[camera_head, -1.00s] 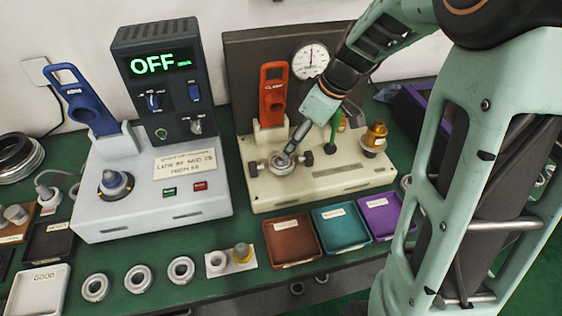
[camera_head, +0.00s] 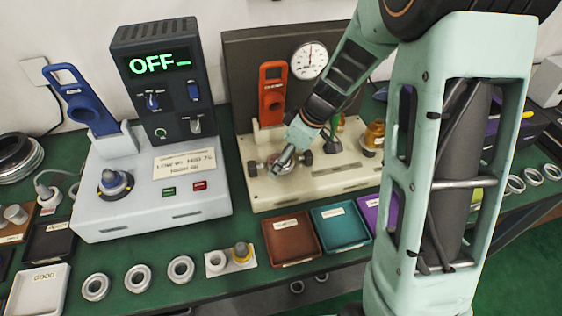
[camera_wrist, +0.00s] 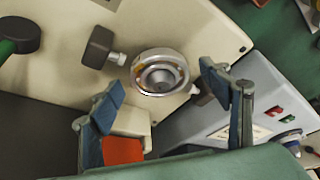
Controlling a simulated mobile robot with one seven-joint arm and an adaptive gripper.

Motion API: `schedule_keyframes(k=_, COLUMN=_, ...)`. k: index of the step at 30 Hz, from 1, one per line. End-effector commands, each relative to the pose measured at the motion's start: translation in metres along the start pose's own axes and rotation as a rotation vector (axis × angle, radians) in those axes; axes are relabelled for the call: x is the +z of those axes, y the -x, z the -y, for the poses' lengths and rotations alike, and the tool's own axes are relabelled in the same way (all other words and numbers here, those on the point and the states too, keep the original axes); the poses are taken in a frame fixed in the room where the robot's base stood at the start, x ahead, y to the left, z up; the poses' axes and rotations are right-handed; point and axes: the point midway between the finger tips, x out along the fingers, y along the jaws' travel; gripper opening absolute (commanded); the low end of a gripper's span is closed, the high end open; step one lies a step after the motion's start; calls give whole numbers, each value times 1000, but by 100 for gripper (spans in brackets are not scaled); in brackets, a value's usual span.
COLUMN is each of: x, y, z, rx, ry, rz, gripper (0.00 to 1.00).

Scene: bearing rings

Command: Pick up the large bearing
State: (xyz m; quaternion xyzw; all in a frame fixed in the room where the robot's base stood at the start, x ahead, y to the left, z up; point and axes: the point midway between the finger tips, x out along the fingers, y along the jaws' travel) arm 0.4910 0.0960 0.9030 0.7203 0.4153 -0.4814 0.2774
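A metal bearing ring (camera_wrist: 160,74) sits in the round seat of the beige gauge fixture (camera_head: 350,179), between the clamp knobs. I cannot tell for sure that it is the large bearing. In the head view my gripper and wrist hide most of it. My gripper (camera_head: 283,164) is above this seat, pointing down. In the wrist view my gripper (camera_wrist: 160,84) is open, its two blue-grey fingers apart on either side of the ring, with nothing held. More rings lie at the front of the bench, such as one ring (camera_head: 138,278) at the left.
An orange clamp lever (camera_head: 272,92) and a dial gauge (camera_head: 309,60) stand behind the seat. A white machine (camera_head: 150,205) with an OFF display is to the left. Brown (camera_head: 292,238) and teal (camera_head: 341,228) trays lie in front. Several rings lie at the right (camera_head: 515,184).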

Motion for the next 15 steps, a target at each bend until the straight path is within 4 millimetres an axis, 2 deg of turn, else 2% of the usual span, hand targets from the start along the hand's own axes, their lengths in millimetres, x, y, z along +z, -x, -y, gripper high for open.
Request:
schedule_keyframes(k=2, x=0, y=0, z=0, rx=0, ry=0, rz=0, gripper=60)
schedule_keyframes(k=15, x=-1, y=1, z=-1, rx=1, ry=0, rz=-1, gripper=12)
